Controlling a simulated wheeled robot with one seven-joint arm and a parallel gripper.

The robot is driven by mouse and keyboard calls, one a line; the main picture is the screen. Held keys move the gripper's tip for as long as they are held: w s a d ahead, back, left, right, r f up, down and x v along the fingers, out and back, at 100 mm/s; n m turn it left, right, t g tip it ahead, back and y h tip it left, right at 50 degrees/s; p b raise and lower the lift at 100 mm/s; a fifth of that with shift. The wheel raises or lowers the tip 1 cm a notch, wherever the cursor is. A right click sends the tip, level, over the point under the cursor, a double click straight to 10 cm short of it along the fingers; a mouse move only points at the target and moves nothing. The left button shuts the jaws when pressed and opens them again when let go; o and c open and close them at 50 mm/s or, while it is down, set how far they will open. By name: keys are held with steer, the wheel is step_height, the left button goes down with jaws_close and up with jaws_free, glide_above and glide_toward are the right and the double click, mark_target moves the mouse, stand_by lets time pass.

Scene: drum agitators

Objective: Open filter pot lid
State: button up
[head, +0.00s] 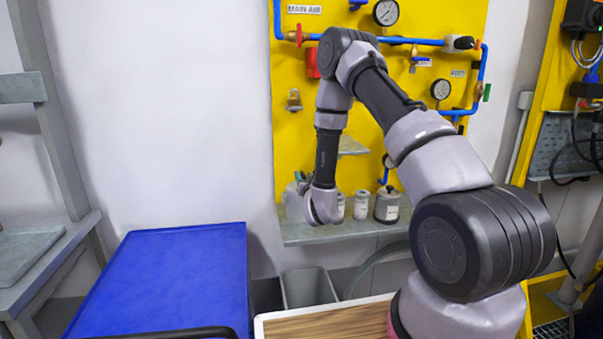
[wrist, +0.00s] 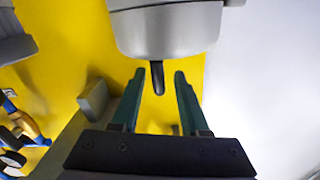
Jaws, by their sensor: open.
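In the wrist view a grey, rounded pot (wrist: 167,33) hangs in from the top edge, so the picture looks upside down. A short black knob (wrist: 157,78) sticks out of its lid. My gripper (wrist: 160,76) has its two green fingers spread, one on each side of the knob, with gaps showing on both sides. The fingers appear clear of the knob. In the head view my wrist hides most of this pot. A small green part of my gripper (head: 301,179) shows there, above the left end of the shelf.
The shelf (head: 300,233) on the yellow panel (head: 300,135) also holds small grey canisters (head: 361,205) and a larger grey pot with a black knob (head: 387,207). Pipes and gauges sit above. A blue-topped table (head: 170,275) stands clear at the left.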

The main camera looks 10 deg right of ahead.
mark_target(302, 173)
steer(key=shift+w, duration=2.3)
steer(key=shift+c, duration=0.3)
jaws_close()
steer(key=shift+a, duration=0.15)
